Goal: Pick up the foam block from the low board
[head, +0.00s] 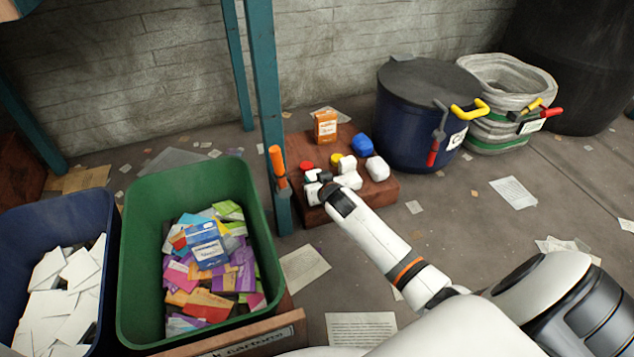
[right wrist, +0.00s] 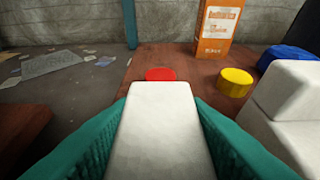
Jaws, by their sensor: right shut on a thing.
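My right gripper (head: 314,184) is over the near left part of the low reddish-brown board (head: 385,187). In the right wrist view, its teal fingers press on both sides of a white foam block (right wrist: 163,130). The block lies lengthwise between the fingers, and I cannot tell whether it still touches the board. In the head view the wrist and fingers partly hide this area. My left gripper is not in view.
On the board are a red cap (right wrist: 160,74), a yellow cap (right wrist: 235,82), an orange box (head: 326,127), a blue lump (head: 361,145) and other white pieces (head: 377,168). A teal post (head: 268,90) stands close left. A green bin (head: 130,260) and a dark blue barrel (head: 405,120) flank the board.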

